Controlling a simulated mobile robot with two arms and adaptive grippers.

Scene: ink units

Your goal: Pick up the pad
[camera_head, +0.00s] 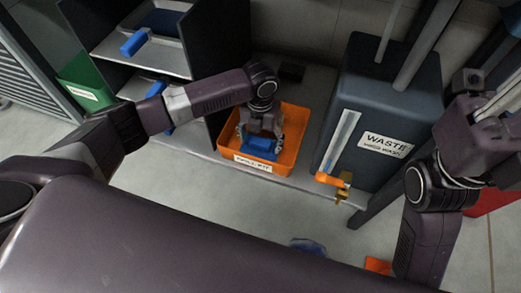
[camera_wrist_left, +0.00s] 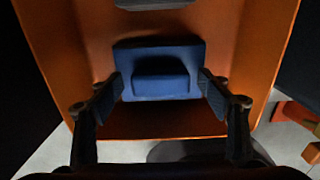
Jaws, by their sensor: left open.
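The blue pad (camera_head: 260,153) lies inside the orange spill kit bin (camera_head: 293,125). In the left wrist view the pad (camera_wrist_left: 158,52) is a flat blue block with a raised middle part. My left gripper (camera_head: 260,143) reaches down into the bin over the pad. In the left wrist view my left gripper (camera_wrist_left: 160,92) is open, with one finger on each side of the pad's near part. I cannot tell whether the fingers touch it. My right gripper (camera_head: 488,108) is at the right edge of the head view, far from the bin; its fingers are not clear.
The bin stands on a grey shelf, between a dark rack with blue-handled trays (camera_head: 135,42) and a dark waste tank (camera_head: 400,105) with an orange-handled tap (camera_head: 330,179). A grey item (camera_wrist_left: 150,3) shows at the bin's far end.

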